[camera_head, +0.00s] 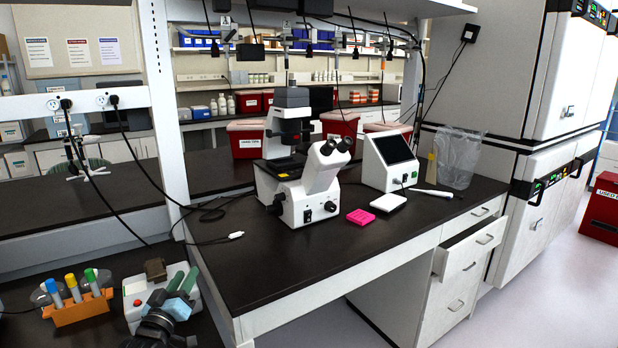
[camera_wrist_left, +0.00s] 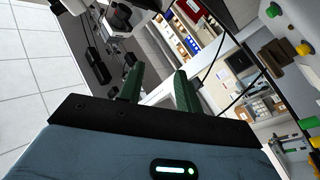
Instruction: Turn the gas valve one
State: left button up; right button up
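My right gripper is in neither view.
The white device (camera_head: 133,288) and an orange rack (camera_head: 78,308) of capped tubes sit at lower left. A microscope (camera_head: 300,185), a screen unit (camera_head: 388,160) and a pink block (camera_head: 360,216) stand on the dark bench (camera_head: 270,262). An open drawer (camera_head: 470,247) juts out at right.

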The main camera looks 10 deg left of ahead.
pick_arm(q)
notch_tip(320, 180, down, 8)
jog(key=m+g+y, duration=0.2)
jog(key=m+g, duration=0.3)
jog(key=m, duration=0.3)
jog(key=s+d+f+g+h, duration=0.1)
jog(key=s+d+f, duration=0.3)
jog(key=s+f, duration=0.3)
jog(key=s+d+f+g+h, duration=0.1)
jog(key=s+d+f+g, duration=0.15)
jog(key=s+f, duration=0.45)
jog(key=s+d+f+g, duration=0.1)
jog(key=s+d+f, duration=0.1)
jog(key=s, duration=0.8)
jog(key=s+d+f+g+h, duration=0.1)
jog(key=s+d, duration=0.4)
jog(key=s, duration=0.6)
jog(key=s+d+f+n+g+h, duration=0.1)
jog(key=s+d+f, duration=0.2)
jog(key=s, duration=0.7)
jog(key=shift+s+d+f, duration=0.3)
jog(key=shift+s+d, duration=0.05)
jog(key=shift+d, duration=0.3)
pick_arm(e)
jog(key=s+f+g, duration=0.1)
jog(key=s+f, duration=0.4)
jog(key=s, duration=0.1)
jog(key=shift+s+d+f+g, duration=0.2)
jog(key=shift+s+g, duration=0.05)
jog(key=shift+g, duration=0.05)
